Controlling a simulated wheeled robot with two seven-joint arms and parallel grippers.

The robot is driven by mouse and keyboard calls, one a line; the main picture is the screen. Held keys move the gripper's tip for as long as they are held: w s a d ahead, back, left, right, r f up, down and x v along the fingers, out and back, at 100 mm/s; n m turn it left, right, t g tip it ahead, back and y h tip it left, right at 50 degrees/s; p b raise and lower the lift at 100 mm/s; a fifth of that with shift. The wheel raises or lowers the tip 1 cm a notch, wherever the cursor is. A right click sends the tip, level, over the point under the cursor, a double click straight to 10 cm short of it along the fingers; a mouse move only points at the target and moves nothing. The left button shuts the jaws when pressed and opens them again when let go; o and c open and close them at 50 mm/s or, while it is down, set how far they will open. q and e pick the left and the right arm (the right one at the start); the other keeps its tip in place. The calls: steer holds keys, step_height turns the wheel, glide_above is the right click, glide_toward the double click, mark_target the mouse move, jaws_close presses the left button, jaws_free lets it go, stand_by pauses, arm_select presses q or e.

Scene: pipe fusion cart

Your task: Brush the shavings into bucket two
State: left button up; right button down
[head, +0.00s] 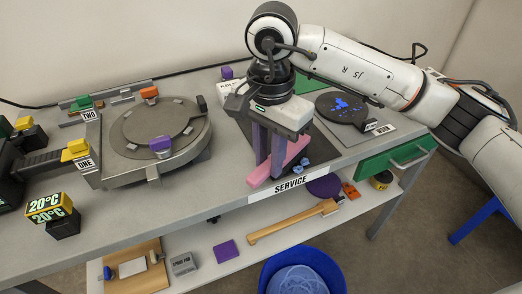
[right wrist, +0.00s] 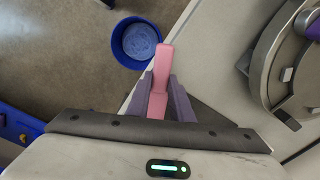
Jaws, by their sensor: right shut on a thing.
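My right gripper (head: 267,160) is shut on a pink bar-shaped tool (head: 291,154), probably the brush, low over a dark mat above the SERVICE label. In the right wrist view, the pink tool (right wrist: 163,62) sticks out beyond the fingers towards the table edge. Several blue bits (head: 303,164), seemingly shavings, lie right of the tool near the front edge. More blue bits (head: 345,105) lie on a black round plate. A blue bucket (head: 272,268) with pale blue contents stands below the front edge; it also shows in the right wrist view (right wrist: 117,42). No number shows on it. My left gripper is out of view.
A grey round fixture (head: 125,130) with ONE and TWO labels fills the table's left. A green drawer (head: 375,162) is at the right. A lower shelf (head: 215,262) holds a wooden-handled tool and pads. Another blue object (head: 478,219) stands at far right.

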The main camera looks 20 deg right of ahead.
steer(key=shift+s+d+p, duration=0.7)
steer(key=shift+s+d, duration=0.8)
steer(key=shift+s, duration=0.75)
steer(key=shift+w+a+r+p, duration=0.2)
steer(key=shift+r+p, duration=0.25)
steer(key=shift+r, duration=0.5)
steer(key=shift+w+a+r+p, duration=0.15)
steer(key=shift+r+p, duration=0.35)
steer(key=shift+r, duration=0.4)
steer(key=shift+w+a+r+p, duration=0.15)
steer(key=shift+r+p, duration=0.3)
steer(key=shift+r, duration=0.5)
steer(key=shift+d, duration=0.1)
